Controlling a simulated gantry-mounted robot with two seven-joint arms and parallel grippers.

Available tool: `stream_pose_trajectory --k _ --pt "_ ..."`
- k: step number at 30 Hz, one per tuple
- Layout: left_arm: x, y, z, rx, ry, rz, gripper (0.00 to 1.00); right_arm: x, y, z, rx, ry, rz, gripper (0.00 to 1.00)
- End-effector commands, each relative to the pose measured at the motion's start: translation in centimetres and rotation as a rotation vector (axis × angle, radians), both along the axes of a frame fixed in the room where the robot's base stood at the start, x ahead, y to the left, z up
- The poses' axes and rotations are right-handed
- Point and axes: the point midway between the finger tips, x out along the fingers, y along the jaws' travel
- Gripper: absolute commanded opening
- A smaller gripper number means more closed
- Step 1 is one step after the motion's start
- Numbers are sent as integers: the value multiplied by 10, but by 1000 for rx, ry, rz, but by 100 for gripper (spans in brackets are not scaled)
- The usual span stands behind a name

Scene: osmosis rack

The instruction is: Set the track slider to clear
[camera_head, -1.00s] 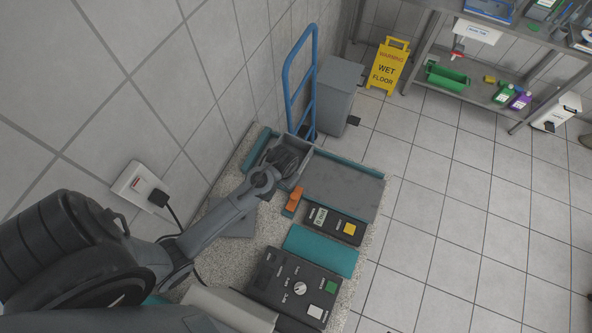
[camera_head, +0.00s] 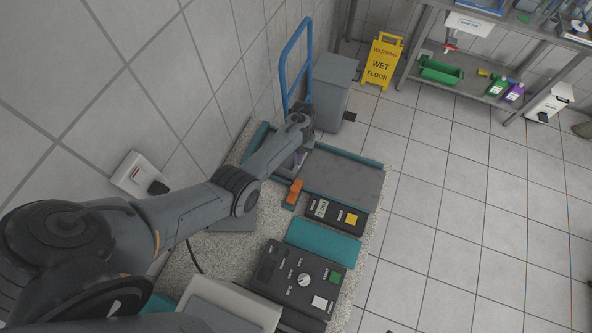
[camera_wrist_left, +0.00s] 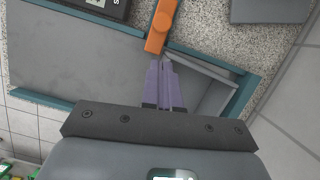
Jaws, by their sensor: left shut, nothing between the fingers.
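An orange block (camera_head: 293,193), perhaps the track slider, sits at the near left corner of a grey tray (camera_head: 342,178) with teal edges. It also shows as an orange handle (camera_wrist_left: 161,27) at the top of the left wrist view. My left gripper (camera_head: 301,158) hangs over the tray's left part, beyond the orange block. In the left wrist view its purple fingers (camera_wrist_left: 163,63) are shut and empty, tips just below the handle's end; I cannot tell if they touch. No readable "clear" mark shows. My right gripper is out of view.
A black panel with a yellow button (camera_head: 351,219), a teal pad (camera_head: 323,241) and a black dial panel (camera_head: 290,263) lie along the speckled bench (camera_head: 208,258). A tiled wall and a blue-handled cart (camera_head: 288,68) border the left and back.

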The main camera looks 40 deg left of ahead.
Motion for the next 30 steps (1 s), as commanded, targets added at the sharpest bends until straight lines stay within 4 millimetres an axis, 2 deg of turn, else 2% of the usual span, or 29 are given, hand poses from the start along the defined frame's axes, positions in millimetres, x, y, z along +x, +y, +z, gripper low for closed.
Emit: stream_pose_trajectory --k 8,21,25,30 --pt "-5 -5 -22 -5 5 3 0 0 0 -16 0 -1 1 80" --pt "-23 -15 -85 -5 5 2 0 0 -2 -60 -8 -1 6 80" --pt "-26 -17 -93 -4 4 2 0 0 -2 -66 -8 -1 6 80" --pt "-26 -18 -94 -4 4 2 0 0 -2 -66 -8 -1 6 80"
